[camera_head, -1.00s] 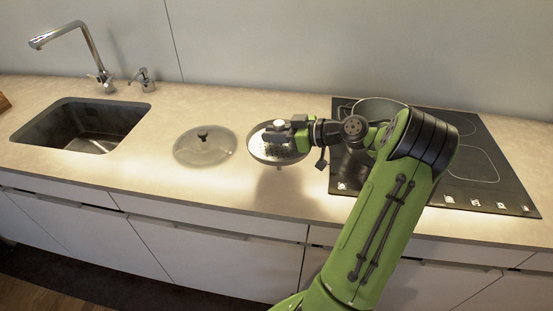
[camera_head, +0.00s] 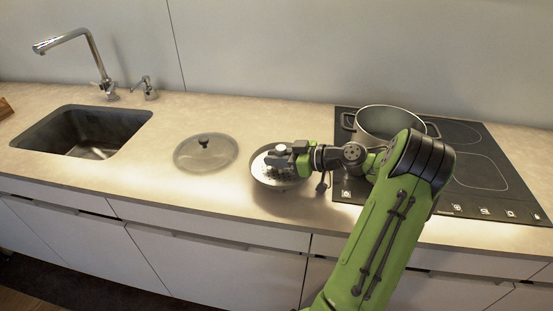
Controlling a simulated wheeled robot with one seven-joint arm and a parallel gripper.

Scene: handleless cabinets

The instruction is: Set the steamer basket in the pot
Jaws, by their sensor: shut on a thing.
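The steamer basket (camera_head: 264,177) is a round, shallow metal basket with holes and a pale knob-like centre. It is at or just above the counter, left of the cooktop; I cannot tell whether it touches. My gripper (camera_head: 284,158) is shut on it from the right, near its centre, and hides part of it. The pot (camera_head: 388,122) is a wide, grey, open pot with side handles on the left rear of the cooktop. My arm covers part of its front edge. The basket is apart from the pot, to its left and nearer the front.
A glass lid (camera_head: 206,153) with a dark knob lies on the counter (camera_head: 180,110) left of the basket. The black cooktop (camera_head: 480,170) is otherwise clear. A sink (camera_head: 85,130) with a tall faucet (camera_head: 85,45) is at the left. The wall stands behind.

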